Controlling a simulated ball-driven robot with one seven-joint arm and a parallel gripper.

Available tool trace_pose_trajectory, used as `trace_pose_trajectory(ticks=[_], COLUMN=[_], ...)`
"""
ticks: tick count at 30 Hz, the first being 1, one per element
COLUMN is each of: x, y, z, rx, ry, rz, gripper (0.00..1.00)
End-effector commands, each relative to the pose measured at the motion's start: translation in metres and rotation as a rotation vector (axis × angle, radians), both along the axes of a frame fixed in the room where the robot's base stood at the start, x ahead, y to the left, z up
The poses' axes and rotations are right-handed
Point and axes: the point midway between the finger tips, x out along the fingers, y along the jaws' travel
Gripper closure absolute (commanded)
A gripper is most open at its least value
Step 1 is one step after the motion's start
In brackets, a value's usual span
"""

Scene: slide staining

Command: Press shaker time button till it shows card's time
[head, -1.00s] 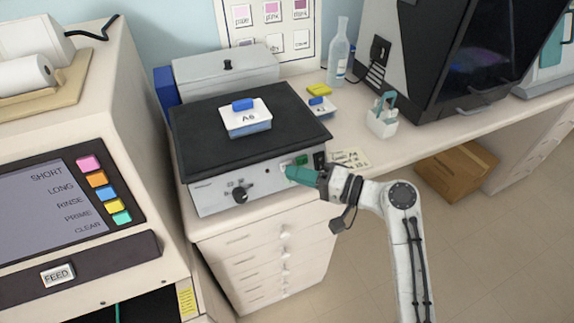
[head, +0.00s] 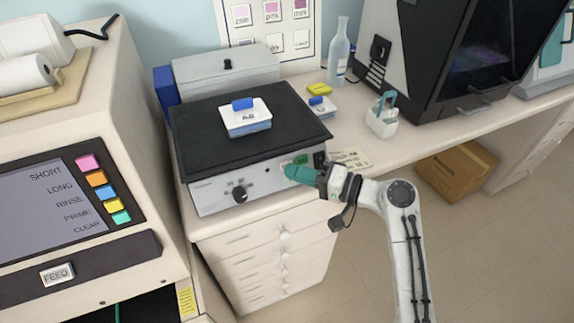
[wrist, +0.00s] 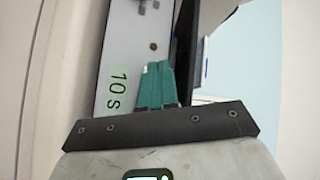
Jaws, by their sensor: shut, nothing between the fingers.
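The shaker (head: 215,198) is a grey box with a black platform on top and a dark knob (head: 239,194) on its front panel. Its green display (head: 301,159) reads 10 s in the wrist view (wrist: 117,90). A small dark round spot (wrist: 153,46) lies on the panel beyond my fingertips. My gripper (head: 288,171) is shut and empty, its green fingers at the panel's right part, just below the display. I cannot tell whether the tips touch the panel, and no time button shows clearly. A pale card (head: 351,159) lies on the bench right of the shaker; its writing is unreadable.
A labelled white and blue box (head: 246,121) sits on the platform. A yellow item (head: 319,90), another small box (head: 322,107) and a white holder (head: 382,122) stand on the bench to the right. A machine with coloured buttons (head: 60,215) stands at left.

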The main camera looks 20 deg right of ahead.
Motion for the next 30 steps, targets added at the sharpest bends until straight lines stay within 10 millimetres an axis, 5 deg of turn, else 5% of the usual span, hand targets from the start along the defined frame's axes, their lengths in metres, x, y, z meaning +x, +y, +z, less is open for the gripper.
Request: trace_pose_trajectory(ticks=[30], x=[0.0093], y=[0.0001], z=[-0.0039], rx=[0.000], ry=[0.000], rz=[0.000], gripper=[1.00])
